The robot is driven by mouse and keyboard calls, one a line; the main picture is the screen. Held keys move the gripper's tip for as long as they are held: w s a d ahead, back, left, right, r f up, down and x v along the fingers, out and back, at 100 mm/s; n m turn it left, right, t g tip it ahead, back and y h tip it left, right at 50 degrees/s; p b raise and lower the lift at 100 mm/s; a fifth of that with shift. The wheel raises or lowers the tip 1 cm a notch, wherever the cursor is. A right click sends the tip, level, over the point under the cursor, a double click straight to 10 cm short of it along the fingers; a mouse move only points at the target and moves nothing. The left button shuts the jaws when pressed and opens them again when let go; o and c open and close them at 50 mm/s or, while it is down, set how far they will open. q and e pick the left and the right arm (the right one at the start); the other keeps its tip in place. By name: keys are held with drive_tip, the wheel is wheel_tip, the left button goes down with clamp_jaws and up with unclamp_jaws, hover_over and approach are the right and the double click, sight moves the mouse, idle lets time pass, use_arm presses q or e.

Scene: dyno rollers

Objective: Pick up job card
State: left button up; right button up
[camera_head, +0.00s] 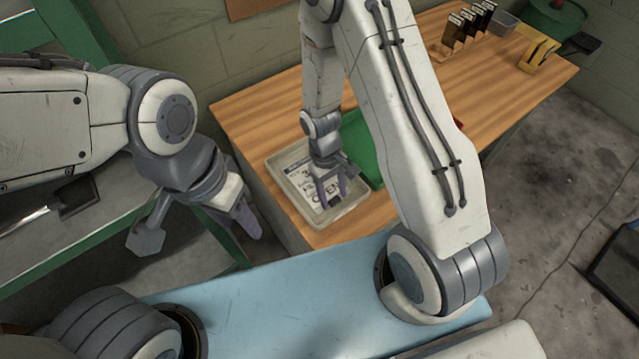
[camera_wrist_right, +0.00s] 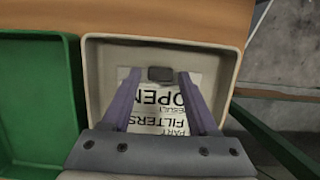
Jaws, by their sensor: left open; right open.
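The job card (camera_head: 297,168) is a white sheet with black print, lying in a pale grey tray (camera_head: 287,197) on the wooden bench. In the right wrist view the card (camera_wrist_right: 165,100) reads "OPEN" and "FILTERS", inside the tray (camera_wrist_right: 215,50). My right gripper (camera_head: 332,200) is over the tray, fingers apart and pointing down at the card. In the right wrist view its two fingers (camera_wrist_right: 160,105) frame the card, with a small dark block between them; whether they touch the card I cannot tell. My left gripper (camera_head: 245,222) is open and empty, left of the bench.
A green bin (camera_head: 363,150) stands right beside the tray, also in the wrist view (camera_wrist_right: 35,100). The wooden bench (camera_head: 520,75) holds several dark upright items (camera_head: 465,28) and a yellow holder (camera_head: 538,52) at the far end. A green-framed table (camera_head: 100,235) stands left.

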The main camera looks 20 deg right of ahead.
clamp_jaws()
drive_tip(key=shift+s+d+r+p+v, duration=0.1)
drive_tip(key=shift+s+p+v, duration=0.2)
drive_tip(key=shift+p+v, duration=1)
drive_tip(key=shift+s+d+r+p+v, duration=0.15)
drive_tip(key=shift+s+p+v, duration=0.15)
drive_tip(key=shift+p+v, duration=0.95)
drive_tip(key=shift+s+d+p+v, duration=0.1)
drive_tip(key=shift+s+p+v, duration=0.2)
drive_tip(key=shift+p+v, duration=0.95)
drive_tip(key=shift+r, duration=0.1)
drive_tip(key=shift+w, duration=0.15)
